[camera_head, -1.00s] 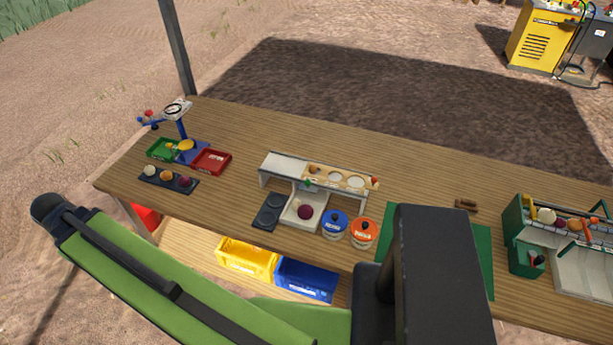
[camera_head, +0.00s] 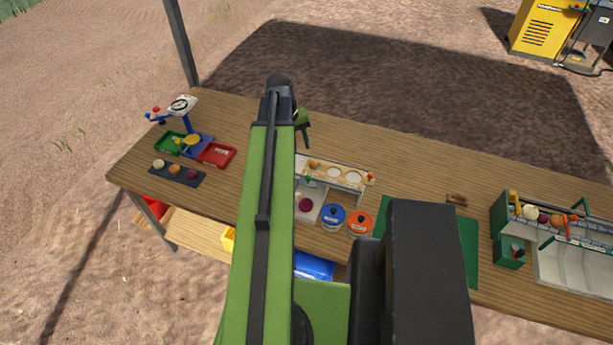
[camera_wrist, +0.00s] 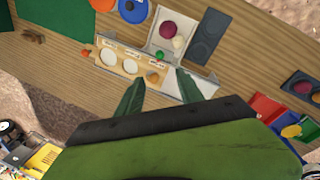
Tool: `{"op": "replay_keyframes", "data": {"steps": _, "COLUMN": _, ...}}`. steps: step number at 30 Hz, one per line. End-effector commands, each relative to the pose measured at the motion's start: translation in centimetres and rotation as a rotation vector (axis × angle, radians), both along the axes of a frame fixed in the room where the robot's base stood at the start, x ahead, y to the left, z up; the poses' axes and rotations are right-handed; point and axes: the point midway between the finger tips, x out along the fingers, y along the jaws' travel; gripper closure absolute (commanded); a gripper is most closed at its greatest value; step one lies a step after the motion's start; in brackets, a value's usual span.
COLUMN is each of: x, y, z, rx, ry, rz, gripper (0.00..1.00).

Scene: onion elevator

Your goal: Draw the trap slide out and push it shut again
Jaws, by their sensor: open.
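The white stand (camera_head: 354,199) is on the table, its left part hidden by my arm in the head view. A pale wooden board with round holes (camera_head: 335,173) lies along its top, with a red knob (camera_head: 370,176) at its right end. A small green piece (camera_head: 309,180) is at its front; I cannot tell which of these parts is the trap slide. The board also shows in the wrist view (camera_wrist: 122,64).
A purple onion (camera_head: 306,205) lies in the white tray. A scale (camera_head: 182,105) with green and red trays is left. A green rack (camera_head: 508,247) is right. The table behind the stand is clear.

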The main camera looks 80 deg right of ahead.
Motion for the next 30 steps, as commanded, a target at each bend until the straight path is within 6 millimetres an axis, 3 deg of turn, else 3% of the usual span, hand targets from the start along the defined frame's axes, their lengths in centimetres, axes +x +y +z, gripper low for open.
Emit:
{"op": "replay_keyframes", "data": {"steps": 8, "x": -0.6, "y": -0.2, "z": -4.2, "rx": 0.0, "ry": -0.001, "rz": -0.001, "gripper": 0.56}}
{"op": "replay_keyframes", "data": {"steps": 24, "x": -2.6, "y": -1.1, "z": -15.4, "rx": 0.0, "ry": -0.001, "rz": -0.002, "gripper": 0.56}}
{"op": "replay_keyframes", "data": {"steps": 30, "x": -3.0, "y": -1.2, "z": -17.1, "rx": 0.0, "ry": -0.001, "rz": -0.002, "gripper": 0.56}}
